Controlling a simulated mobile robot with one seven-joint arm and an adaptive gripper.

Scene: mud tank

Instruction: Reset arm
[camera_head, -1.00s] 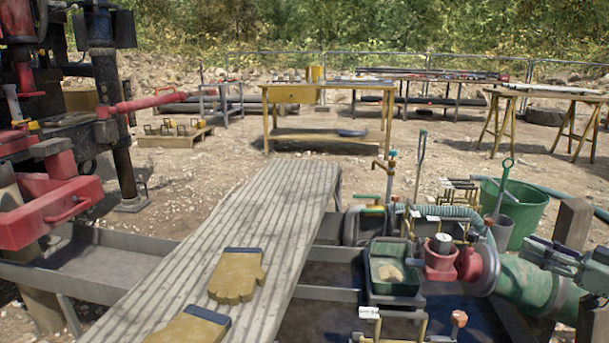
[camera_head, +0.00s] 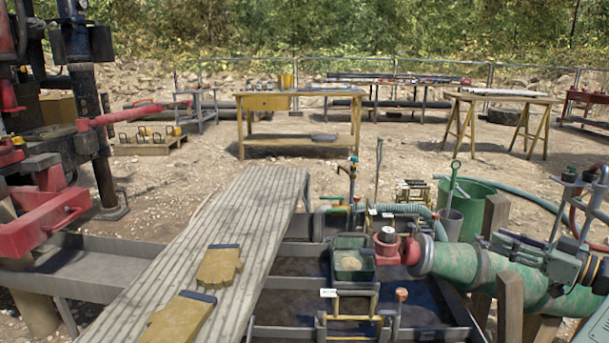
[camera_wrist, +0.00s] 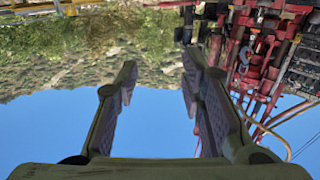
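My gripper (camera_wrist: 160,78) shows in the wrist view as two dark olive fingers. They stand well apart, with open air between them, so it is open and empty. The wrist view is upside down, with blue sky below and trees and stony ground above. A red drill rig (camera_wrist: 262,50) stands to the right of the fingers, beyond them.
A ribbed plank (camera_head: 240,215) with two tan gloves (camera_head: 218,266) (camera_head: 178,318) crosses the metal tank. A green tray (camera_head: 352,262), a red fitting (camera_head: 387,246) and a green bucket (camera_head: 470,205) stand right of it. A yellow table (camera_head: 300,103) is behind. Red rig parts (camera_head: 45,210) fill the left.

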